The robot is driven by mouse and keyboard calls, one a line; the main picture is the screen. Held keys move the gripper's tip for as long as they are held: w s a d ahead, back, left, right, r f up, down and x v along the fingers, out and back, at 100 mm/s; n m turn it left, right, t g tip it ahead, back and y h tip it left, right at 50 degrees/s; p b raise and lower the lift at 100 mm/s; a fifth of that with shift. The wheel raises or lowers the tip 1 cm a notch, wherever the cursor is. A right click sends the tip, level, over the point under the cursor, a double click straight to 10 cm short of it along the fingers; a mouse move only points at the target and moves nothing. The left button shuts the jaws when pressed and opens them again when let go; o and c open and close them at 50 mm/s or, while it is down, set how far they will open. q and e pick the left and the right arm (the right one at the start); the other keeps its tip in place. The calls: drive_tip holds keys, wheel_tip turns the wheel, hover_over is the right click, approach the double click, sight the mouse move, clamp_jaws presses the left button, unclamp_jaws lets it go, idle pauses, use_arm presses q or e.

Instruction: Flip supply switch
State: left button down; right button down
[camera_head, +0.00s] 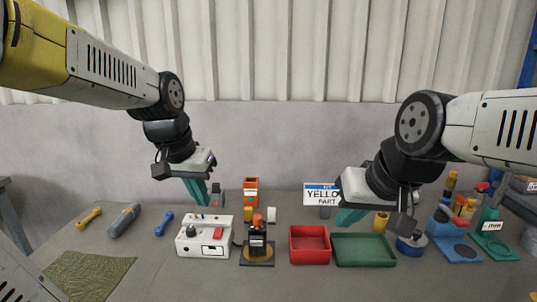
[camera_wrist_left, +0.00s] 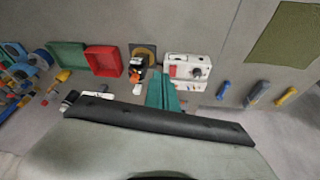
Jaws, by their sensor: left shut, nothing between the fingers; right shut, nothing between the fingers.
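A white supply box (camera_head: 205,238) stands on the table left of centre in the head view. On it are a red switch (camera_head: 218,234), a dark knob (camera_head: 190,231) and a white panel on its front. The box also shows in the left wrist view (camera_wrist_left: 184,60), with the red switch (camera_wrist_left: 172,71) on its left part. I cannot tell which way the switch is set. My left gripper (camera_head: 199,200) is shut and empty, above and behind the box, with its teal fingers pointing down. My right gripper (camera_head: 349,216) is shut and empty above the green tray's back edge.
Right of the box stand a dark bottle (camera_head: 257,240) on a mat, a red tray (camera_head: 309,258) and a green tray (camera_head: 363,262). Tools, including a blue one (camera_head: 164,223), and a green cloth (camera_head: 86,275) lie left. A yellow-part sign (camera_head: 321,194) stands behind.

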use_arm(q)
drive_tip(key=s+d+r+n+t, duration=0.1)
drive_tip(key=s+n+t, duration=0.1)
drive_tip(key=s, duration=0.7)
drive_tip(key=shift+s+h, duration=0.15)
drive_tip(key=shift+h, duration=0.15)
drive_tip(key=w+a+f+g+y, duration=0.1)
drive_tip(key=w+f+g, duration=0.2)
drive_tip(key=w, duration=1)
drive_tip(key=w+a+f+g+y, duration=0.1)
drive_tip(key=w+f+g, duration=0.1)
drive_tip(key=w, duration=1.1)
drive_tip(key=shift+w+a+f+g, duration=0.2)
drive_tip(key=shift+w+f+g, duration=0.2)
drive_tip(key=shift+f, duration=0.45)
drive_tip(key=shift+f, duration=0.15)
